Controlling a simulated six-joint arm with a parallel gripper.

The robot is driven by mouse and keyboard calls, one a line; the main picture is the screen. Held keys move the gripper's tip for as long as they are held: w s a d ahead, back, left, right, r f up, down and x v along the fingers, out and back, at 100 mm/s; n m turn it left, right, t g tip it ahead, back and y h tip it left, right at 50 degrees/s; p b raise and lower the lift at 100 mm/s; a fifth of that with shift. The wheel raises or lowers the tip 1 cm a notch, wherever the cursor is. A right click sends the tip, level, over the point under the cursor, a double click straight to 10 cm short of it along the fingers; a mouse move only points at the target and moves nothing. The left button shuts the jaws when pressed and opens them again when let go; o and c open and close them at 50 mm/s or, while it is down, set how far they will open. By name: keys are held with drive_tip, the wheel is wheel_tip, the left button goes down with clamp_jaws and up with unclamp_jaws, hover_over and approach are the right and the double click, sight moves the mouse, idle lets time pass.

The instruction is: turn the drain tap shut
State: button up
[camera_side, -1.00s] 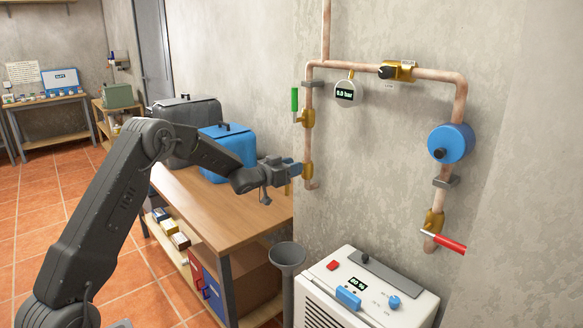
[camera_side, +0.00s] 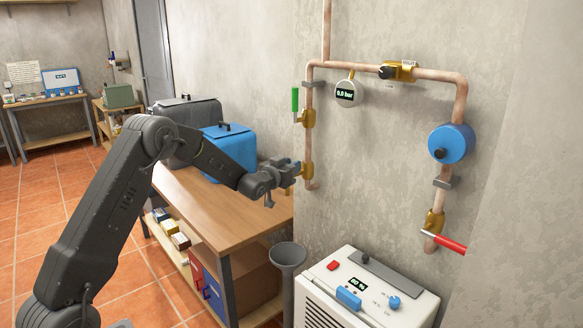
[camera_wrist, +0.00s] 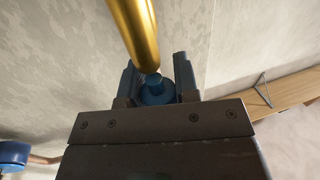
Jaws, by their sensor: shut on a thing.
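The drain tap (camera_side: 308,171) is a brass fitting low on the left copper pipe, just above its open lower end. Its blue handle (camera_wrist: 156,91) shows between my fingers in the wrist view, with a brass tube (camera_wrist: 137,30) above it. My gripper (camera_side: 296,169) is shut on this blue handle, reaching it from the left. The gripper also shows in the wrist view (camera_wrist: 157,80), one finger on each side of the handle. In the side view the fingers hide most of the handle, so its exact angle is hard to tell.
A green-handled valve (camera_side: 296,100) sits above on the same pipe. The gauge (camera_side: 345,92) reads 0.0 bar. A grey funnel (camera_side: 287,258) stands below, beside a white machine (camera_side: 372,290). A wooden bench (camera_side: 215,215) with a blue box (camera_side: 228,150) lies under my forearm.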

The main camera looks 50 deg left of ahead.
drive_tip(key=n+g+y, duration=0.8)
drive_tip(key=s+a+n+g+y, duration=0.1)
drive_tip(key=n+g+y, duration=0.3)
drive_tip(key=y, duration=0.1)
drive_tip(key=shift+s+a+g, duration=0.1)
drive_tip(key=shift+g, duration=0.3)
drive_tip(key=o, duration=0.9)
drive_tip(key=v, duration=1.3)
drive_tip(key=shift+s+d, duration=0.1)
drive_tip(key=shift+d, duration=0.25)
